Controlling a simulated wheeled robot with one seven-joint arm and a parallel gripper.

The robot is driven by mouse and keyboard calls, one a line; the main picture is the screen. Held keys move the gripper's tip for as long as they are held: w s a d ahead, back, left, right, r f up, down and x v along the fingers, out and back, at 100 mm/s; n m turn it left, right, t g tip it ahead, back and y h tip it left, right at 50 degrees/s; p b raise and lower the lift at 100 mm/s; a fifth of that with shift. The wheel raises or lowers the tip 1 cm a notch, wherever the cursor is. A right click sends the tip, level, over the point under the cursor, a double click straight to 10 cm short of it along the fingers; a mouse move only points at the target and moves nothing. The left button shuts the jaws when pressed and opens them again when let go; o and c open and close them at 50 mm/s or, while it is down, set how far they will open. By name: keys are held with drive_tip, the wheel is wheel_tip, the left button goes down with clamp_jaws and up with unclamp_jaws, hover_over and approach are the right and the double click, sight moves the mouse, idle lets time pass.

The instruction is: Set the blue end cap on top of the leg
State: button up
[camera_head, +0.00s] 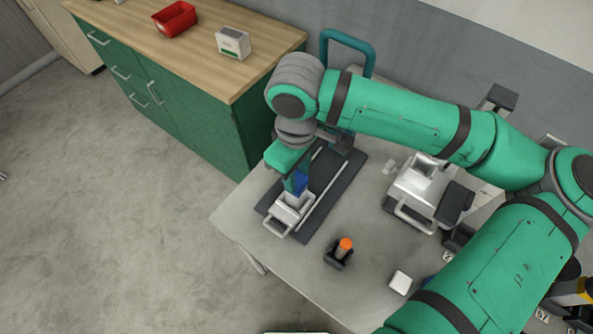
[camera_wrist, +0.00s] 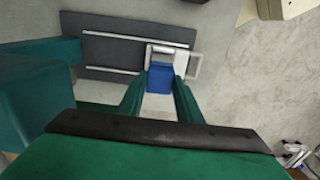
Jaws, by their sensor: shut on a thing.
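The blue end cap (camera_head: 300,181) is held between the fingertips of my gripper (camera_head: 295,182). In the wrist view the blue cap (camera_wrist: 160,78) sits between the two green fingers of my gripper (camera_wrist: 160,88), which is shut on it. A silver open box with a handle (camera_head: 284,214) is right by the cap; it also shows just beyond the cap in the wrist view (camera_wrist: 166,49). I cannot tell whether cap and box touch. No part is clearly recognisable as the leg. A short upright piece with an orange top (camera_head: 345,244) stands in a dark holder.
The silver box is on a dark plate with light rails (camera_head: 326,205) on the grey table (camera_head: 300,265). A silver device (camera_head: 415,188) and a white block (camera_head: 400,282) are to the right. A green cabinet (camera_head: 190,115) with a wooden top stands behind left.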

drive_tip(key=o, duration=1.1)
drive_tip(key=shift+r, duration=3.95)
